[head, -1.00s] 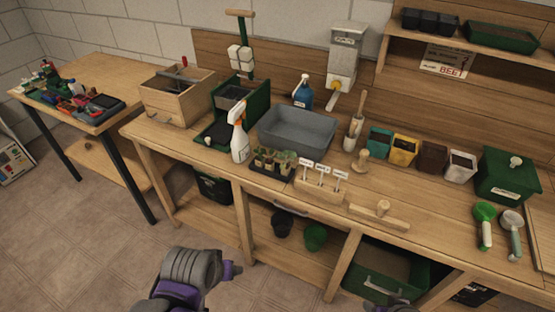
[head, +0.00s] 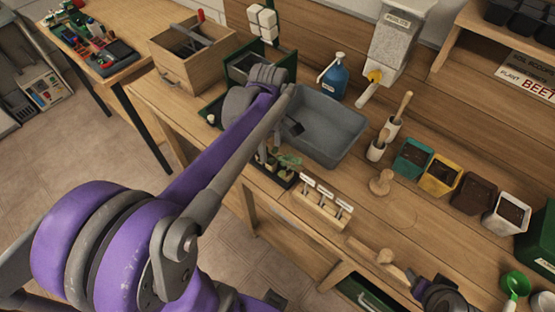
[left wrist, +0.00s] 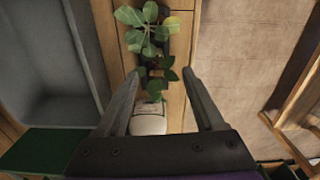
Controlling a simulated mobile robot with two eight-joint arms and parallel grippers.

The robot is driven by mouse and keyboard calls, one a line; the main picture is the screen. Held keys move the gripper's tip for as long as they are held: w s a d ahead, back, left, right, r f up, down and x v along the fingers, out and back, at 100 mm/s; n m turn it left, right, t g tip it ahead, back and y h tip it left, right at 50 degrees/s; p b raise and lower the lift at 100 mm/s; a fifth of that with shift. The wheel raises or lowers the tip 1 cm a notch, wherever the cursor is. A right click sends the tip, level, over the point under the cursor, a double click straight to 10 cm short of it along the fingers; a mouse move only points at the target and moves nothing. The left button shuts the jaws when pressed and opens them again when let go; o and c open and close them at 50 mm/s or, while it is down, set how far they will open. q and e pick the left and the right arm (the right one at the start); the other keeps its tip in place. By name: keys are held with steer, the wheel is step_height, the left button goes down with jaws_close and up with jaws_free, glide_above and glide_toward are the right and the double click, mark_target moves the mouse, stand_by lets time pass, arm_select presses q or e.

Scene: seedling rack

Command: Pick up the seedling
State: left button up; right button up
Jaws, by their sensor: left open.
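Several leafy green seedlings stand in a dark tray (head: 272,175) at the bench's front edge, partly covered by my left arm in the head view. My left gripper (head: 280,143) is open and empty above the tray's far left part. In the left wrist view, one seedling (left wrist: 143,25) shows large leaves beyond the fingertips. A smaller, darker seedling (left wrist: 160,78) lies in line with the gap between the fingers (left wrist: 162,73). Contact is not visible. My right gripper (head: 442,298) is at the bottom right, cut by the frame, its jaws unclear.
A grey tub (head: 335,130) stands right behind the tray. Bench space in front of the pots is clear.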

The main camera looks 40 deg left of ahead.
mark_target(272, 162)
arm_select(q)
step_height(272, 162, down, 2)
steer(key=shift+s+f, duration=0.15)
steer(key=shift+f, duration=0.1)
steer(key=shift+w+f, duration=0.3)
steer(key=shift+f, duration=0.35)
steer(key=f, duration=0.4)
steer(key=shift+w+a+f, duration=0.1)
steer(key=shift+w+f, duration=0.15)
steer(key=shift+w, duration=0.05)
jaws_close()
